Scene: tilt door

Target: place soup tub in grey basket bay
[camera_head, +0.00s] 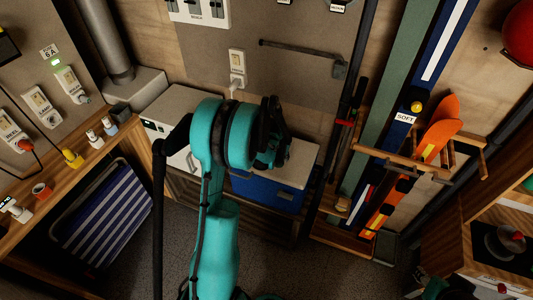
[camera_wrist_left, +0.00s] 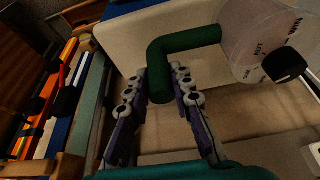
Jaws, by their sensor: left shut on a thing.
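My left gripper (camera_head: 274,140) is above the white lid of a blue box in the head view, its jaws dark and turned away. In the left wrist view my left gripper (camera_wrist_left: 158,84) has its two fingers on either side of a green bent handle (camera_wrist_left: 188,38) and is shut on it. The tub is hidden in the head view. I cannot pick out a grey basket bay.
The blue box with a white lid (camera_head: 268,190) stands below the gripper. Skis (camera_head: 388,205) and a wooden rack (camera_head: 400,163) stand at right. A thin rod (camera_head: 295,48) runs along the back wall.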

